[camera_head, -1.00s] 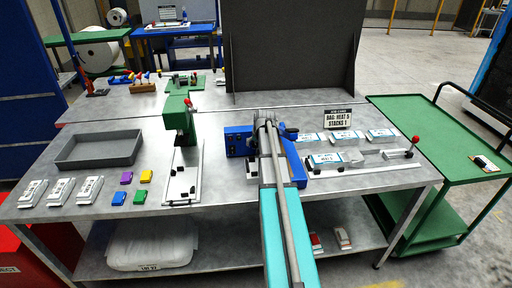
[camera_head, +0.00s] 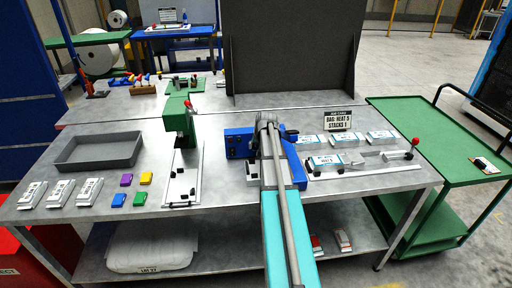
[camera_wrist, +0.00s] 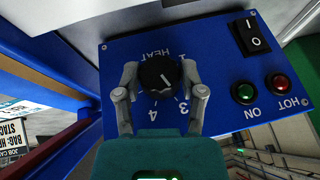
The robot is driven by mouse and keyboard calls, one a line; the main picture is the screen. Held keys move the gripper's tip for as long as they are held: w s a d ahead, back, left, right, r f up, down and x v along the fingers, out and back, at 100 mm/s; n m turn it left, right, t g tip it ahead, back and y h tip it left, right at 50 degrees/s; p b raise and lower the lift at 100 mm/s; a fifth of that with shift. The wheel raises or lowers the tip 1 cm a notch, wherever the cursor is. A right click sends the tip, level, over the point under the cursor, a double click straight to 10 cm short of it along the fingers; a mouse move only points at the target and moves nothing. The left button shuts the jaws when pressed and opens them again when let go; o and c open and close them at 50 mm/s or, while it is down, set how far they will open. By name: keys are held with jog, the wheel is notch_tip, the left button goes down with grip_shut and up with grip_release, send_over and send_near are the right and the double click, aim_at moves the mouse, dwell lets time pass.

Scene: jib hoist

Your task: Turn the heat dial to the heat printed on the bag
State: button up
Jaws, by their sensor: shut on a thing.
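The heat dial (camera_wrist: 156,74) is a round black knob with a white pointer line on a blue panel. It sits between the two fingers of my gripper (camera_wrist: 159,70), which is shut on it in the wrist view. The pointer slants down and right in that view; numbers around the dial, among them 3 and 4, are partly covered by the fingers. In the head view my arm hides the dial and most of the blue sealer (camera_head: 238,143). The job card (camera_head: 339,120) appears to read "BAG: HEAT 5, STACKS 1". A labelled bag (camera_head: 325,160) lies right of the sealer.
The panel also carries a black rocker switch (camera_wrist: 250,35), a green lamp (camera_wrist: 243,92) and a red lamp (camera_wrist: 278,84). A green press (camera_head: 180,122) and a grey tray (camera_head: 100,151) stand left on the bench. More bags (camera_head: 345,138) lie behind the labelled one.

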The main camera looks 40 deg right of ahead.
jog(key=shift+y, duration=0.4)
jog(key=o, duration=1.1)
jog(key=shift+o, duration=0.2)
jog(key=shift+h, duration=0.4)
jog(key=a+p+v, duration=0.1)
jog(key=p+v, duration=1.2)
jog(key=v, duration=0.1)
jog(key=s+a+f+n+g+b, duration=0.1)
jog(key=a+f+b, duration=0.2)
jog(key=a, duration=0.6)
jog(key=s+a+f+n+g+b, duration=0.1)
jog(key=a+f+n+b, duration=0.1)
jog(key=a, duration=0.7)
jog(key=a+f+n+g+y+b, duration=0.1)
jog(key=a+f+b, duration=0.2)
jog(key=a, duration=0.7)
jog(key=shift+s+f+n+b, duration=0.3)
jog(key=shift+s+f+b, duration=0.1)
jog(key=shift+f, duration=0.65)
